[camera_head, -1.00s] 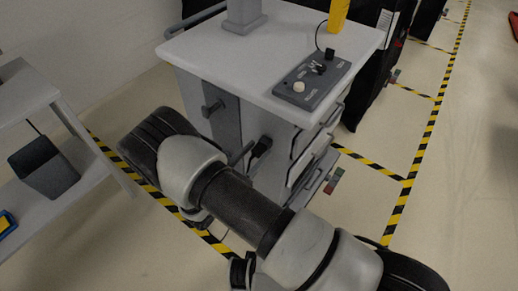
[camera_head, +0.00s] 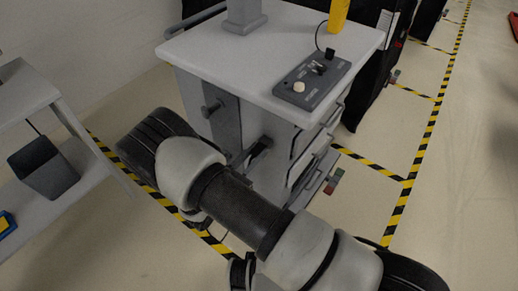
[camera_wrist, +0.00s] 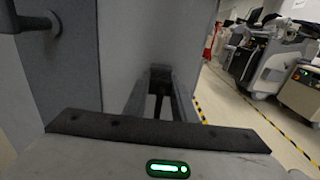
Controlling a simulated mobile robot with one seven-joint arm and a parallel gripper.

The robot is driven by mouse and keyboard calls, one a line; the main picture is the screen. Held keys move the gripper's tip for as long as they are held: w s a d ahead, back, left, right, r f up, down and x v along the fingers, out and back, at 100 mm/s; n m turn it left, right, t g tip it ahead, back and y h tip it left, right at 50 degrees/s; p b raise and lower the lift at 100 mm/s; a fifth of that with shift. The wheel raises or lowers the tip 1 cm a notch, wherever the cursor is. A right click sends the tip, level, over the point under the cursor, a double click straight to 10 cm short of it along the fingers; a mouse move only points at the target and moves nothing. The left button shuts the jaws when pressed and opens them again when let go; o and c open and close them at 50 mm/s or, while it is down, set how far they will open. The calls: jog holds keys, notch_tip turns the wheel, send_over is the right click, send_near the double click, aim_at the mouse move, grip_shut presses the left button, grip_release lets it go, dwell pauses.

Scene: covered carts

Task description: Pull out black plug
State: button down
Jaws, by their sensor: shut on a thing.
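The grey cart (camera_head: 275,50) with the white top stands in front of me. My gripper (camera_wrist: 159,82) points at the cart's side panel in the wrist view, with its fingers close together and shut on the black plug. In the head view a small dark shape, apparently the black plug (camera_head: 264,143), shows low beside the cart's side. My own arm covers much of the area below it. I cannot tell how far the plug sits in its socket.
A grey control box (camera_head: 313,82) with knobs lies on the cart top. A shelf (camera_head: 40,90) with a dark bin (camera_head: 43,168) is at the left. Open floor with striped tape lies at the right.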

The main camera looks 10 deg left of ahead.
jog(key=v, duration=0.6)
jog(key=shift+b, duration=0.4)
dwell(0.7)
